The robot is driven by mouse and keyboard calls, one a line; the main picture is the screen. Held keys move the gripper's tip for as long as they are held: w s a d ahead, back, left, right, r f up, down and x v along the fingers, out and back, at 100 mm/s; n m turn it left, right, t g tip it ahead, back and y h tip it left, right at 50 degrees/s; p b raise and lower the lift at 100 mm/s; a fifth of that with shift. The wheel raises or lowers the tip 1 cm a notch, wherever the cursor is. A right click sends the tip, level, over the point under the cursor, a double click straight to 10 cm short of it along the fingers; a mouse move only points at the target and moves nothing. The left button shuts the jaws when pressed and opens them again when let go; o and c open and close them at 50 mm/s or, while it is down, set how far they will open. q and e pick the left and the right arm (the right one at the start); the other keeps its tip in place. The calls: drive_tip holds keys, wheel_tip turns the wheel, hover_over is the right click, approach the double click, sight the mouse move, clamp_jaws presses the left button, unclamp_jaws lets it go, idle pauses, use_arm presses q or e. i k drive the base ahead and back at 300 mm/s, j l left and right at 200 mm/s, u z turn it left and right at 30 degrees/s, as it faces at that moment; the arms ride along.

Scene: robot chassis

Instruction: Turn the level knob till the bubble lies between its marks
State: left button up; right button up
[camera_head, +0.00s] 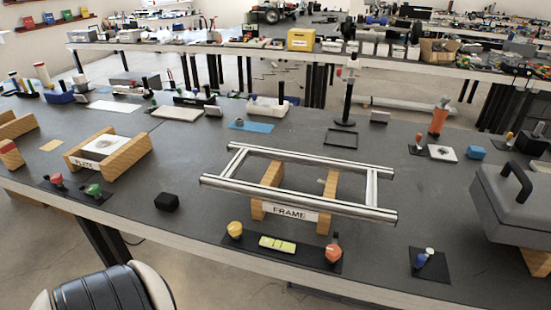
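A yellow-green level vial (277,244) lies on a dark panel (304,260) at the table's front edge, below the frame. Its bubble and marks are too small to tell apart. A yellow knob (235,229) stands at the panel's left end. An orange-red knob (333,252) with a dark upright part behind it stands at the right end. Which of them is the level knob I cannot tell. Neither of my grippers is in view.
A silver tube frame (290,207) rests on wooden blocks labelled FRAME behind the panel. A black cube (167,202) is to its left. A blue-handled piece (422,257) on a dark pad and a grey case (515,205) are to the right.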

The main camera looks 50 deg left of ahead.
sight(234, 228)
drive_tip(key=u, duration=1.25)
